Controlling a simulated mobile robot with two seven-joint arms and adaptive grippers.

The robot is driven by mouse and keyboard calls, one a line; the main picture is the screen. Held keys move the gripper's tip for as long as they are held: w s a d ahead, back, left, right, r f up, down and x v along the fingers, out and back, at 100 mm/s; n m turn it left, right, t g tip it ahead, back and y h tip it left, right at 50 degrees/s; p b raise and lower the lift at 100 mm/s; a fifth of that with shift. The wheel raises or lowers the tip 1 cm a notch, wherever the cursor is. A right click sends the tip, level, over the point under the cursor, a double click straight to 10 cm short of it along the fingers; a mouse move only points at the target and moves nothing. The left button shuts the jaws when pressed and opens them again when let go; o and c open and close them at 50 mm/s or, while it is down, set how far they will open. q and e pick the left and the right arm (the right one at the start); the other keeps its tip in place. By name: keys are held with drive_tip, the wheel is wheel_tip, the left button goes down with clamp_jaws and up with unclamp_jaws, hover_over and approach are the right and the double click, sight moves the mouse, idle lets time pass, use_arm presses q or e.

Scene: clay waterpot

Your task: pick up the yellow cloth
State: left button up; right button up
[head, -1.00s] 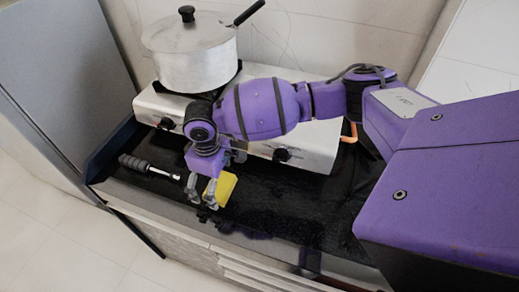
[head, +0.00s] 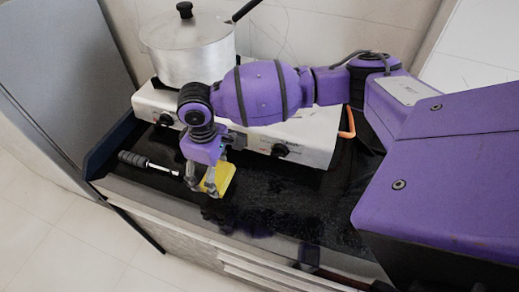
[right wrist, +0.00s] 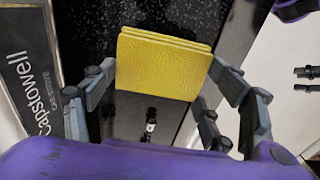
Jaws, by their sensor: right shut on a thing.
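The yellow cloth (head: 227,177) is a small folded block at the front of the black counter in the head view. In the right wrist view the cloth (right wrist: 165,62) shows its flat textured face and stacked layers at its top edge. My right gripper (head: 206,188) points down from above and is shut on the cloth. In the right wrist view the gripper's fingers (right wrist: 157,95) stand on the left and right sides of the cloth. I cannot tell whether the cloth is clear of the counter. My left gripper is not in view.
A black-handled tool (head: 148,164) lies on the counter left of the gripper. A silver stove (head: 305,145) with a lidded pot (head: 190,53) stands behind. An orange hose (head: 348,122) is at its right end. The black counter (head: 285,205) is clear to the right.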

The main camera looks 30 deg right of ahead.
sight(217, 184)
drive_tip(key=s+r, duration=0.2)
drive_tip(key=r, duration=0.1)
drive_tip(key=s+r, duration=0.1)
drive_tip(key=shift+s+a+r+p, duration=0.2)
drive_tip(key=shift+a+r+p, duration=0.15)
drive_tip(key=s+a+r+p, duration=0.1)
drive_tip(key=s+r, duration=0.3)
drive_tip(key=s, duration=0.5)
drive_tip(key=shift+s+a, duration=0.25)
drive_tip(key=shift+a, duration=0.2)
drive_tip(key=shift+r, duration=0.1)
